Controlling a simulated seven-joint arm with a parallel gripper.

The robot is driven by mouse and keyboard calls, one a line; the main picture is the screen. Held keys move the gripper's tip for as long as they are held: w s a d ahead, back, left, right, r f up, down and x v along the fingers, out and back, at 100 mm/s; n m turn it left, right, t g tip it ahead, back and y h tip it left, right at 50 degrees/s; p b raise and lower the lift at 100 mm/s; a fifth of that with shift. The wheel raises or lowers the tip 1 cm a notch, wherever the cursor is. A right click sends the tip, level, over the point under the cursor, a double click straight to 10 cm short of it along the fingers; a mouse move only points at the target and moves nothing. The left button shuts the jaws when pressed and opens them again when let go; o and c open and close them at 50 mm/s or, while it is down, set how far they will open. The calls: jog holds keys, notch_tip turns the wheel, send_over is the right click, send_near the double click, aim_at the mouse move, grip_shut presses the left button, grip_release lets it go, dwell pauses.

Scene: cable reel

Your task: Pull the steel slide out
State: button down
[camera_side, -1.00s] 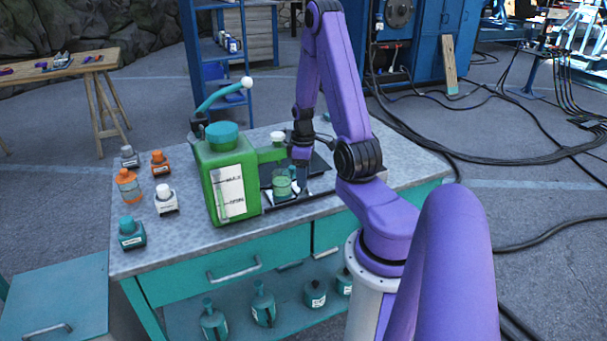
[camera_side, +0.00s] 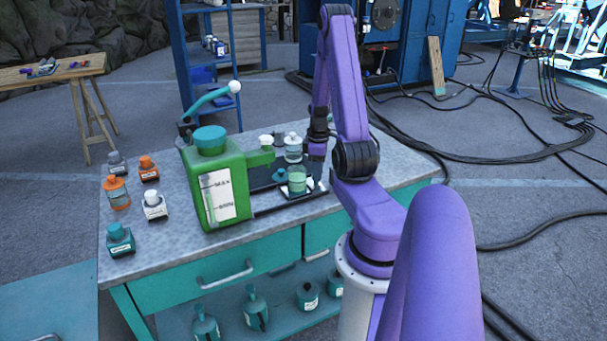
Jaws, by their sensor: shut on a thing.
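The steel slide (camera_side: 301,191) lies low on the bench, to the right of the green tank (camera_side: 212,180). A glass jar (camera_side: 297,179) with pale green contents stands on it. My gripper (camera_side: 317,174) points down at the slide's right end, just right of the jar. It is shut on the slide, though the arm and small scale hide the exact contact. The tank has a teal cap, a white level label and a spout (camera_side: 261,157) reaching right. The jar is now to the right of the spout's end.
A clear bottle (camera_side: 293,150) and a white-capped piece (camera_side: 266,141) stand behind the jar. A pump lever (camera_side: 212,97) rises behind the tank. Several small bottles (camera_side: 153,205) line the bench's left side. The bench top (camera_side: 395,177) is clear at right.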

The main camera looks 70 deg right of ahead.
jog(key=shift+s+d, duration=0.2)
jog(key=shift+d, duration=0.1)
jog(key=c, duration=0.9)
grip_release()
jog(key=shift+o, duration=0.2)
jog(key=shift+a, duration=0.1)
jog(key=shift+r, duration=0.1)
jog(key=shift+r, duration=0.2)
notch_tip(320, 180, up, 17)
jog(key=shift+f, duration=0.1)
